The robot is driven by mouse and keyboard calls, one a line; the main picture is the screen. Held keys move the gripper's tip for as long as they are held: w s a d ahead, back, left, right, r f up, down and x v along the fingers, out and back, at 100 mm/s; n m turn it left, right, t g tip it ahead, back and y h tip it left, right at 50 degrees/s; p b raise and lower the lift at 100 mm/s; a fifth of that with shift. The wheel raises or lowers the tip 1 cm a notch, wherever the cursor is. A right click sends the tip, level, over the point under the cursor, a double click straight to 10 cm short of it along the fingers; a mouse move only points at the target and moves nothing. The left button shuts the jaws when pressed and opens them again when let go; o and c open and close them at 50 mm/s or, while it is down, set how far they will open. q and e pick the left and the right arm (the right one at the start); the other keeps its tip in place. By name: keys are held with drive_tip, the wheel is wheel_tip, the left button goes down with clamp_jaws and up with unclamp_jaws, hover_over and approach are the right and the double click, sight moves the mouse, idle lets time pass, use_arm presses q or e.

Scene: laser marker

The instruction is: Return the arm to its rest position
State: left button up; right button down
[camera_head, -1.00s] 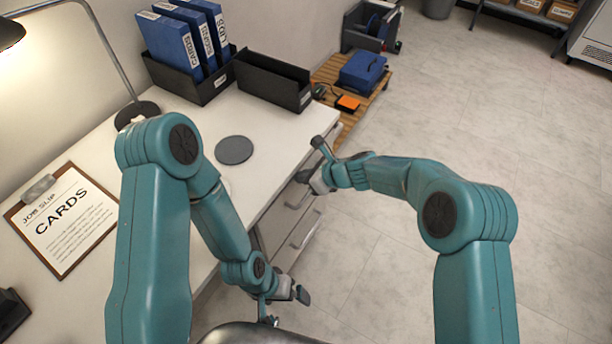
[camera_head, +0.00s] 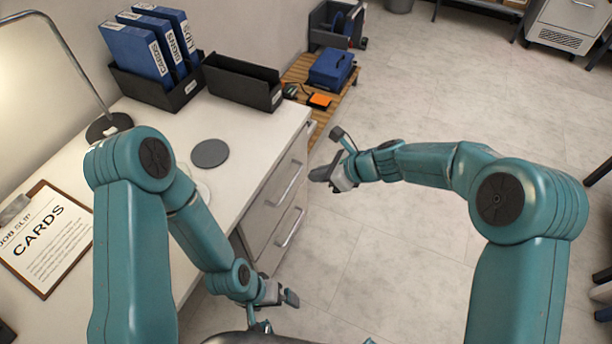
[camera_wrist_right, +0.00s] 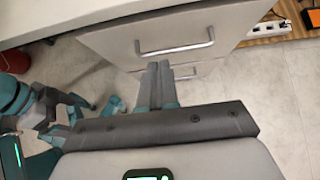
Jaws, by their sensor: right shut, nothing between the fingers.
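My right arm reaches in from the right in the head view. Its gripper (camera_head: 322,174) is over the floor just right of the desk's drawer fronts, apart from them. In the right wrist view its two fingers (camera_wrist_right: 160,82) are together with nothing between them, pointing toward a drawer handle (camera_wrist_right: 175,50). My left arm hangs beside the desk edge. Its gripper (camera_head: 280,312) is low near the bottom of the head view, partly hidden, and its finger gap is not clear.
The white desk (camera_head: 245,135) holds a job slip clipboard (camera_head: 48,238), a grey disc (camera_head: 210,153), a lamp base (camera_head: 108,127), blue binders (camera_head: 140,52) and an empty black bin (camera_head: 240,84). A wooden pallet (camera_head: 300,74) carries a blue case (camera_head: 331,68).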

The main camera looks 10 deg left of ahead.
drive_tip(key=s+d+f+g+h+p, duration=0.1)
drive_tip(key=s+d+f+p, duration=0.25)
drive_tip(key=s+d, duration=0.25)
drive_tip(key=s+d+f+g+h+p, duration=0.1)
drive_tip(key=s+d+f+p, duration=0.1)
drive_tip(key=s+d+f, duration=0.3)
drive_tip(key=s+d+f+n+h, duration=0.1)
drive_tip(key=s+d+n, duration=0.2)
drive_tip(key=s+n, duration=0.5)
drive_tip(key=s+d+f+n+h+p, duration=0.1)
drive_tip(key=s+d+n+h, duration=0.1)
drive_tip(key=s+n, duration=0.6)
drive_tip(key=d+n, duration=0.1)
drive_tip(key=n, duration=0.2)
drive_tip(key=shift+d+f, duration=0.15)
drive_tip(key=shift+f, duration=0.25)
